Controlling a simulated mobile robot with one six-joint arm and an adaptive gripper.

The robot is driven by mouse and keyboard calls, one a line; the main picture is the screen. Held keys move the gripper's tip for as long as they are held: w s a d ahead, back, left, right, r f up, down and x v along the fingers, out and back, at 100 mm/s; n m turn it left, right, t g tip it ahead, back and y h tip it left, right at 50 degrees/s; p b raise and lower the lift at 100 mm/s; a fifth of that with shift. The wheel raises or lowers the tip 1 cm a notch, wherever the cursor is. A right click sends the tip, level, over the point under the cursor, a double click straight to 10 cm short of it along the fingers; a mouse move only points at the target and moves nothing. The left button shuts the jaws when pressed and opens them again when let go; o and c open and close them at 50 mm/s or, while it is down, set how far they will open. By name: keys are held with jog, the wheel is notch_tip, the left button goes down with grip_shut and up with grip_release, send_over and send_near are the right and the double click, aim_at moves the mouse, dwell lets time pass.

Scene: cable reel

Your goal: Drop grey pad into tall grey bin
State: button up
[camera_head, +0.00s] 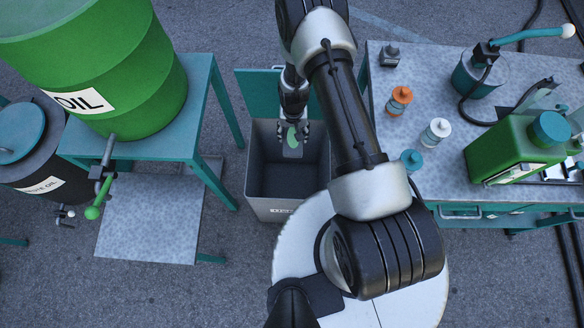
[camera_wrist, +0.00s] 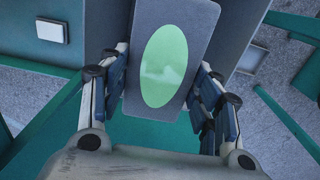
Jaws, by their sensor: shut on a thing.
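The grey pad (camera_wrist: 192,20) is a flat grey rectangle with a green oval on its face. In the head view the pad (camera_head: 293,151) hangs below my gripper (camera_head: 293,128), over the open mouth of the tall grey bin. My gripper (camera_wrist: 158,90) is shut on the pad, with a finger at each side edge. The tall grey bin (camera_head: 275,207) stands on the floor with its teal lid (camera_head: 258,93) raised at the back. The inside of the bin looks empty where it shows. My arm hides part of the bin's right side.
A teal stand (camera_head: 205,117) with a green oil drum (camera_head: 110,75) is at the left. A workbench (camera_head: 440,180) at the right holds small bottles, a green can (camera_head: 505,150) and a teal pot (camera_head: 470,80). Bare floor shows in front of the bin at left.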

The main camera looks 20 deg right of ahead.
jog(key=shift+s+f, duration=0.3)
jog(key=shift+f, duration=0.45)
notch_tip(320, 180, down, 6)
jog(key=b, duration=0.3)
jog(key=o, duration=1.2)
notch_tip(320, 180, up, 12)
jog(key=shift+r, duration=0.1)
